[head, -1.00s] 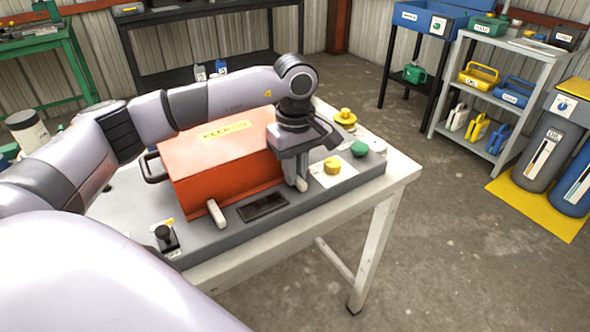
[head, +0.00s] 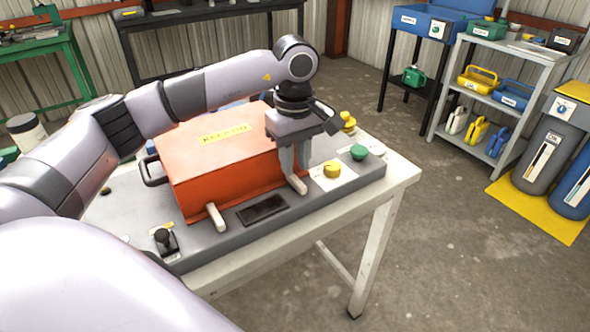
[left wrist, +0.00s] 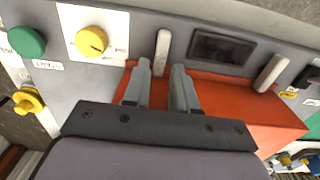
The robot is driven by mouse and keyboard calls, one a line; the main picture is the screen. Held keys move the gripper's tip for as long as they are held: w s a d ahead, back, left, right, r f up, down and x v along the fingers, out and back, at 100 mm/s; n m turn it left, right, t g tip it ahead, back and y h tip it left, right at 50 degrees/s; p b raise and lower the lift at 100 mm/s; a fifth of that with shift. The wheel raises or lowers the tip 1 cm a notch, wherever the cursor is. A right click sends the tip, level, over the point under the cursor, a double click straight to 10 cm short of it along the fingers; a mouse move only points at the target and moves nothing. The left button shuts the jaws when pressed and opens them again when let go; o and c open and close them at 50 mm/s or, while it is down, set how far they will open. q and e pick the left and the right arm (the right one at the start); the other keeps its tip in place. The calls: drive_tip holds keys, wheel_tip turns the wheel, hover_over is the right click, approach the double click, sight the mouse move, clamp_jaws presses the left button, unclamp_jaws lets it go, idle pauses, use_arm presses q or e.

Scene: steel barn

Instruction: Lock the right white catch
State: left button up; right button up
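The right white catch (head: 298,184) is a short white bar at the front edge of the red lid (head: 210,165), near its right end. In the left wrist view the same catch (left wrist: 163,48) stands just past my fingertips. The left white catch (head: 216,217) is farther left along that edge; it also shows in the left wrist view (left wrist: 270,72). My left gripper (head: 294,168) points down at the right catch. Its fingers (left wrist: 162,70) are apart, with the catch's near end in line with the gap; I cannot tell whether they touch it. My right gripper is out of view.
The red box sits on a grey panel on a white table (head: 400,175). A yellow knob (head: 333,169) and a green button (head: 358,152) are right of the catch. A dark window (head: 262,208) lies between the catches. A black toggle (head: 163,237) is at the left front.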

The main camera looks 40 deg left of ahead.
sight(295, 178)
use_arm(q)
drive_tip(key=shift+r, duration=1.95)
